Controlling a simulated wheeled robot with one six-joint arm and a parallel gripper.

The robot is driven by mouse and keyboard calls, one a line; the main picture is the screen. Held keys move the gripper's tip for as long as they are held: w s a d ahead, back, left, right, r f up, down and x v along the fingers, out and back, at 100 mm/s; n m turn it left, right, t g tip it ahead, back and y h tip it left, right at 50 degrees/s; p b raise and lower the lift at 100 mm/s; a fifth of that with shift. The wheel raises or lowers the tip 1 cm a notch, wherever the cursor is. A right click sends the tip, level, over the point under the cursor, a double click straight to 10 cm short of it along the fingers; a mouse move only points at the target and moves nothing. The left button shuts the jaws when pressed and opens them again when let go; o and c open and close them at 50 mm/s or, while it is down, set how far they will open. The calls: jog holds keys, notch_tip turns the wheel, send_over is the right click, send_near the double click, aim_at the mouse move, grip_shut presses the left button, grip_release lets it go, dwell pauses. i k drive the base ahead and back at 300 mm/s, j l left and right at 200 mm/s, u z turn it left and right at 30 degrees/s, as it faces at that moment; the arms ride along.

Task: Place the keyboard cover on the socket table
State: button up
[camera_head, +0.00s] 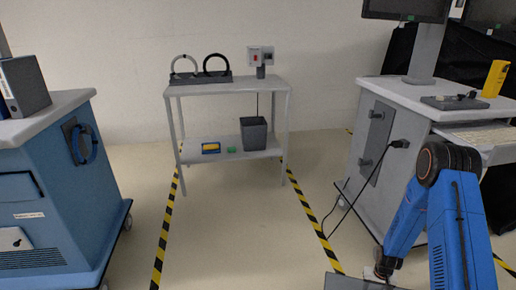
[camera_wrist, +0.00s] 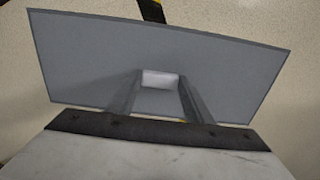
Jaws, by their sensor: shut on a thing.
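The keyboard cover is a flat grey panel that fills much of the wrist view (camera_wrist: 90,60). My gripper (camera_wrist: 160,92) is shut on it, with a finger on each side of a small pale block at its middle. In the head view the cover (camera_head: 345,283) is cut off by the bottom edge, low at the right, above the floor. The socket table (camera_head: 225,88) is a light grey two-level table at the back middle. It is apart from my gripper and the cover.
On the table top stand a rack with two rings (camera_head: 200,78) and a socket box (camera_head: 260,56). A dark bin (camera_head: 254,134) is below. A blue cart (camera_head: 50,180) is left; a grey cart with a keyboard (camera_head: 480,135) is right. The taped floor lane (camera_head: 235,220) is clear.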

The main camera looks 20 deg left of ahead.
aim_at(243, 86)
jog(key=i+u, duration=0.6)
jog(key=u, duration=0.25)
jog(key=i+l+u, duration=0.1)
jog(key=i+u, duration=0.15)
jog(key=u, duration=0.15)
